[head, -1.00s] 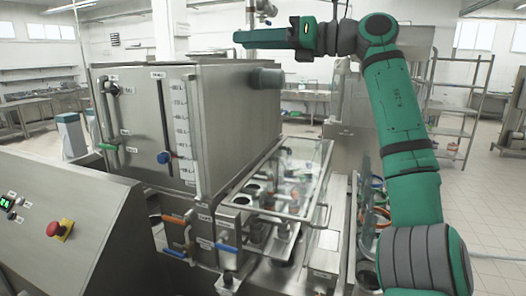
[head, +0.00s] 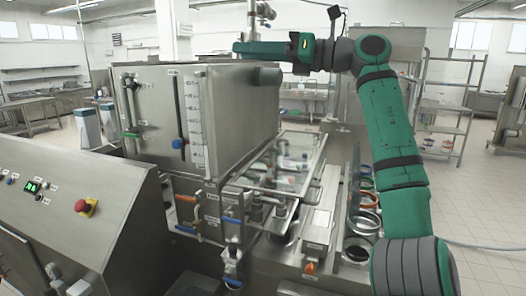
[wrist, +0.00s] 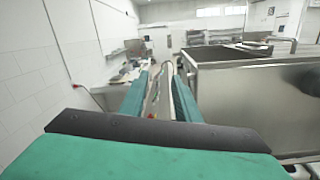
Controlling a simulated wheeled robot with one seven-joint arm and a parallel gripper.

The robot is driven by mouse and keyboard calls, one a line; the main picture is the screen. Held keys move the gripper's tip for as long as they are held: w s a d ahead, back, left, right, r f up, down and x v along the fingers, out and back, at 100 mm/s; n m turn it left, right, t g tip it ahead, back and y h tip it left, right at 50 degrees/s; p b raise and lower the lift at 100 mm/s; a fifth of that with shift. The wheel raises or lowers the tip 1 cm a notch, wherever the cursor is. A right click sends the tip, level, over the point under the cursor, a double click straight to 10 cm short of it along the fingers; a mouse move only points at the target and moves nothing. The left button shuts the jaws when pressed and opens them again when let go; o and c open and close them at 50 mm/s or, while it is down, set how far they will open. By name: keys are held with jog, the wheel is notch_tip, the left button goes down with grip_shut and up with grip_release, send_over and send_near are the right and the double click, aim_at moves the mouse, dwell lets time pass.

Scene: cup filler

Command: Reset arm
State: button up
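My arm (head: 385,125) rises on the right of the head view and bends at the top toward the left. My gripper (head: 245,48) points left, high up, level with and just above the top of the steel tank (head: 228,110). In the wrist view my gripper (wrist: 160,75) shows two green fingers with a gap between them, and no held object is visible there. It is open. The steel tank also shows at the right of the wrist view (wrist: 250,100), beside the fingers and apart from them.
A vertical pipe (head: 252,20) stands behind my gripper. Below are a clear guard (head: 300,160), valves with colored handles (head: 185,230) and coloured rings (head: 365,222). A control panel (head: 70,200) with a red button (head: 84,207) is at left. A rack (head: 448,110) stands behind my arm.

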notch_tip(320, 180, down, 39)
jog(key=s+a+m+t+y, duration=0.3)
jog(key=m+t+y, duration=0.4)
jog(key=m, duration=0.8)
jog(key=s+f+m+t+h, duration=0.4)
jog(key=f+m+t+h, duration=0.2)
jog(key=f+m, duration=0.2)
jog(key=s+f+m+t+h, duration=0.4)
jog(key=f+m+t+h, duration=0.2)
jog(key=f+m, duration=0.15)
jog(key=s+d+f+m+g+h, duration=0.2)
jog(key=s+f+m+h, duration=1)
jog(key=s+f, duration=0.6)
jog(key=s+d+f+m+g, duration=0.1)
jog(key=s+d+m+g, duration=0.1)
jog(key=s, duration=1)
jog(key=s+d+f+m+g, duration=0.1)
jog(key=s+m+g, duration=0.2)
jog(key=s, duration=1)
jog(key=shift+d+f+g+h, duration=0.25)
jog(key=shift+d+g+h, duration=0.1)
jog(key=shift+g, duration=0.85)
